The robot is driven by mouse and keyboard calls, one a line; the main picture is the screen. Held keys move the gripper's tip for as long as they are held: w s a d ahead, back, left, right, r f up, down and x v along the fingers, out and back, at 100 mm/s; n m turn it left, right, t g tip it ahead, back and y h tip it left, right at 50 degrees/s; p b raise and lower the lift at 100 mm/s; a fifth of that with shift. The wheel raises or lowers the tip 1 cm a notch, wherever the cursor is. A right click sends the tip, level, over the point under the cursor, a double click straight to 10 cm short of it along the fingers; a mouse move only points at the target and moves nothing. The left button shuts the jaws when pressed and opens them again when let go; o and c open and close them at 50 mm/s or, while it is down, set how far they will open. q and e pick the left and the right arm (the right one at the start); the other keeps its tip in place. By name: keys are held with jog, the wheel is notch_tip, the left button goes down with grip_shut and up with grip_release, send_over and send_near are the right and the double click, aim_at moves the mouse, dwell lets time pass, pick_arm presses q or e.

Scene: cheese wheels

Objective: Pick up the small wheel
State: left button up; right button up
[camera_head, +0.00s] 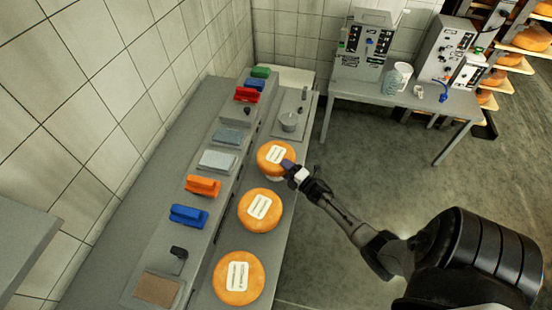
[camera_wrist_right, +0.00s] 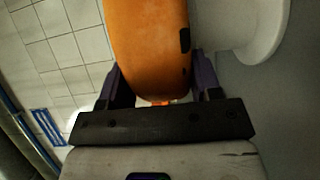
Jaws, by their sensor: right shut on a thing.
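The small cheese wheel (camera_head: 270,152) is orange with a white label and is the farthest and smallest of three wheels along the grey counter in the head view. My right gripper (camera_head: 288,166) reaches it from the right and is shut on its near right edge. In the right wrist view the orange wheel (camera_wrist_right: 148,45) stands between the two dark fingers of the right gripper (camera_wrist_right: 158,88). My left gripper is not in view.
A middle wheel (camera_head: 260,210) and a larger near wheel (camera_head: 238,279) lie on the counter (camera_head: 273,250). A grey scale (camera_head: 289,121) stands behind the small wheel. Blue, orange and red tools line the raised ledge at left. A table (camera_head: 400,96) with machines stands back right.

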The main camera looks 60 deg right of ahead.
jog(key=shift+c, duration=0.6)
jog(key=shift+r, duration=0.95)
notch_tip(320, 180, up, 3)
jog(key=shift+s+f, duration=0.15)
jog(key=s+r+p, duration=0.3)
jog(key=s+r, duration=0.6)
jog(key=s, duration=0.2)
jog(key=shift+s+r, duration=0.15)
jog(key=shift+r, duration=0.2)
jog(key=shift+d, duration=0.1)
